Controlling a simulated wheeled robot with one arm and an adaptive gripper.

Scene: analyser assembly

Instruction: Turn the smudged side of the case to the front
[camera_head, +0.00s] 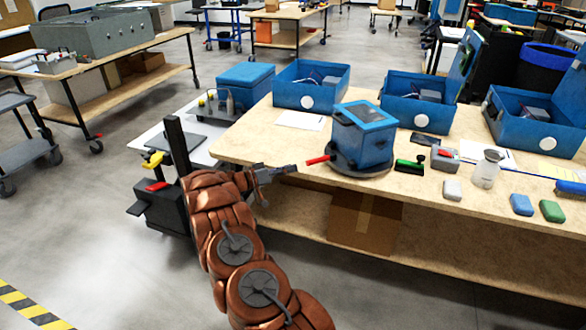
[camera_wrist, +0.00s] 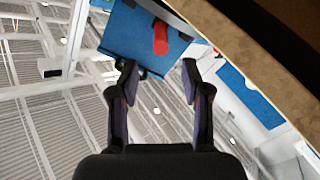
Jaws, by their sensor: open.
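A red handle (camera_head: 318,160) sticks out from the turntable to the left. I cannot make out a smudge on the sides I see. My gripper (camera_head: 288,170) is open and empty, just left of the handle and apart from it. In the wrist view, my gripper's fingers (camera_wrist: 160,72) are spread, with the red handle (camera_wrist: 160,38) ahead between them and the blue case (camera_wrist: 125,40) behind it. The case's far sides are hidden.
Open blue boxes (camera_head: 310,88) line the back of the bench (camera_head: 290,143). A green-handled tool (camera_head: 410,165), a grey device with a red top (camera_head: 445,158), a glass jar (camera_head: 487,170) and small blocks lie right of the turntable. The bench's left front is mostly clear.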

